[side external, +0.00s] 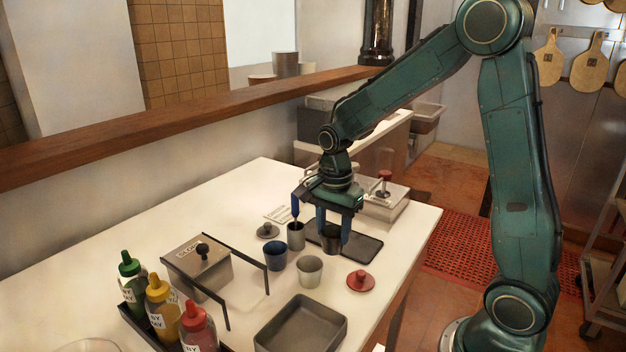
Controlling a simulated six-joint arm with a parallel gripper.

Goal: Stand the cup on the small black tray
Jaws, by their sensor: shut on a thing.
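A dark grey cup (331,240) is upright between the fingers of my gripper (333,230). My gripper points down and is shut on this cup. The cup is at the left part of the small black tray (365,249), a flat dark tray on the white table. I cannot tell whether the cup's base touches the tray or is just above it. The fingers hide parts of the cup and the tray's far side.
A grey cup (296,238), a blue cup (275,257) and a pale cup (309,271) stand close by on the left. A red lid (360,281), a grey pan (300,331), a lidded metal box (199,268) and sauce bottles (160,303) are nearer the camera.

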